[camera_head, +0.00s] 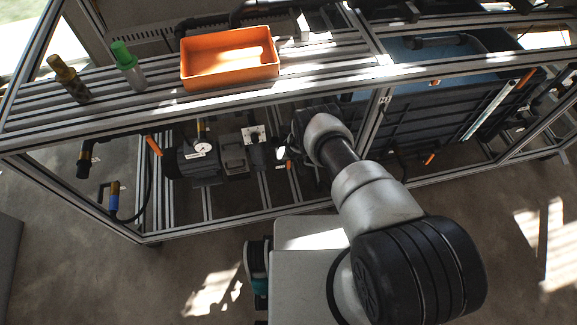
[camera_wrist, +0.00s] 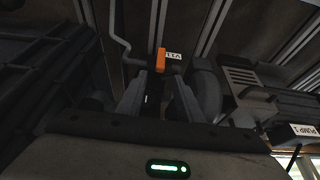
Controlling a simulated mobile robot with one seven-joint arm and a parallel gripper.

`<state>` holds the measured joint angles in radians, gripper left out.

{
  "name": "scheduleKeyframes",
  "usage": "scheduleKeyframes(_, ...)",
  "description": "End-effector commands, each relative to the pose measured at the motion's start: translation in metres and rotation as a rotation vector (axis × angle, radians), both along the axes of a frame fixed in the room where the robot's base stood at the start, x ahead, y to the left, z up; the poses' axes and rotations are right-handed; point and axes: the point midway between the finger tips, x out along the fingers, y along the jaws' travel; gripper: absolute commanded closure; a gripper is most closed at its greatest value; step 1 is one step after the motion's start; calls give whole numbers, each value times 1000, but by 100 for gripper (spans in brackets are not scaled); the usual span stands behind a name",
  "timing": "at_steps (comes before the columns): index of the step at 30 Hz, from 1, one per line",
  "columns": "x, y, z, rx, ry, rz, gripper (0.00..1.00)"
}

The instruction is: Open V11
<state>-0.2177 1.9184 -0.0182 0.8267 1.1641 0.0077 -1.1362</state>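The valve V11 shows in the wrist view as a small orange handle (camera_wrist: 161,60) with a white label (camera_wrist: 174,56) reading V11 beside it. The handle points up in the picture, over a dark pipe fitting. My gripper (camera_wrist: 158,92) is open, its two grey fingers apart on either side of the fitting below the handle. The fingers look empty; I cannot tell whether they touch anything. In the head view a small orange handle (camera_head: 289,164) shows left of my wrist, which hides my fingers.
A grey pump (camera_wrist: 262,95) labelled PUMP 1 stands to the right in the wrist view. A dark ribbed tank (camera_wrist: 40,75) is on the left. In the head view, frame bars (camera_head: 250,97) cross above my arm, and an orange bin (camera_head: 230,84) sits on the top shelf.

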Motion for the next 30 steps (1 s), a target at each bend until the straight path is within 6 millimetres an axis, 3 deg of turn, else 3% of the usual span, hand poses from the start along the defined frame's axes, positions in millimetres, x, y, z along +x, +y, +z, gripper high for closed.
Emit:
scheduleKeyframes(1,2,1,-15,-1,0,2,67)
scheduleKeyframes(15,21,5,-61,-1,0,2,67)
scheduleKeyframes(30,30,6,-72,1,-1,-1,67)
